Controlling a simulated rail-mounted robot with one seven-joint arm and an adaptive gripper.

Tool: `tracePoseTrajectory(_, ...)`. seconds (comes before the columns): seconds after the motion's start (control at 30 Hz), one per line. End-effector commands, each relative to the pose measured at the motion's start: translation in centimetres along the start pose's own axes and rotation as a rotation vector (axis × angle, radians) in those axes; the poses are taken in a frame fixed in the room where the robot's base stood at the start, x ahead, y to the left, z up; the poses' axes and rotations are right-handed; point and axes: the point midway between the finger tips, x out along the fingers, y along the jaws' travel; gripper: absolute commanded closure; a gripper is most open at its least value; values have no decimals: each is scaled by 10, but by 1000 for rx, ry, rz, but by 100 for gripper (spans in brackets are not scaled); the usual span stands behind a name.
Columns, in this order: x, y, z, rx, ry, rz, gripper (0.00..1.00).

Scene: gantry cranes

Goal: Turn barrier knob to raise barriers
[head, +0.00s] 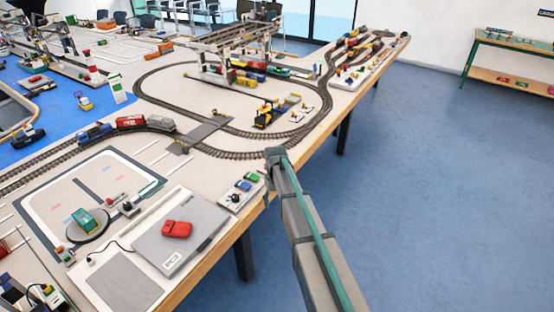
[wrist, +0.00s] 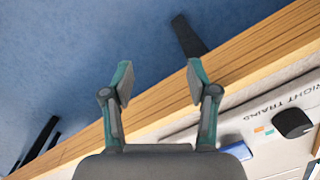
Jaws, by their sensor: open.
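A small control panel (head: 240,190) lies at the table's front edge, with blue and green pieces and a dark knob (head: 235,197) on it. In the wrist view a black knob (wrist: 293,122) shows at the right, beside printed lettering, and a blue piece (wrist: 237,150) is partly hidden behind my gripper. I cannot tell which knob is the barrier knob. The level crossing (head: 202,131) lies across the track; its barriers are too small to judge. My gripper (wrist: 159,78) is open and empty, above the table's wooden edge and apart from the knob. Its fingers are not clear in the head view.
A grey laptop-like panel with a red object (head: 176,229) lies left of the control panel. A train (head: 131,122) stands on the track left of the crossing. A gantry crane (head: 225,60) stands farther back. The floor (head: 440,180) to the right is clear.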

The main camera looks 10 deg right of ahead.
Motion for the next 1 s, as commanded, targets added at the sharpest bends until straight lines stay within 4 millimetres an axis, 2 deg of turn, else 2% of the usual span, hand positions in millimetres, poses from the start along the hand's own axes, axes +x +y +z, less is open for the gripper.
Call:
tracePoseTrajectory(0.03,-26,4,-23,-7,24,4,41)
tracePoseTrajectory(0.1,-55,14,-73,-38,29,0,41)
tracePoseTrajectory(0.2,-98,22,-119,-75,34,-5,41)
tracePoseTrajectory(0.3,-134,28,-150,-106,38,-8,41)
tracePoseTrajectory(0.43,-159,31,-168,-128,40,-10,41)
tracePoseTrajectory(0.53,-161,32,-170,-133,40,-11,41)
tracePoseTrajectory(0.67,-148,31,-169,-134,38,-11,41)
tracePoseTrajectory(1.0,-93,30,-171,-133,38,-11,41)
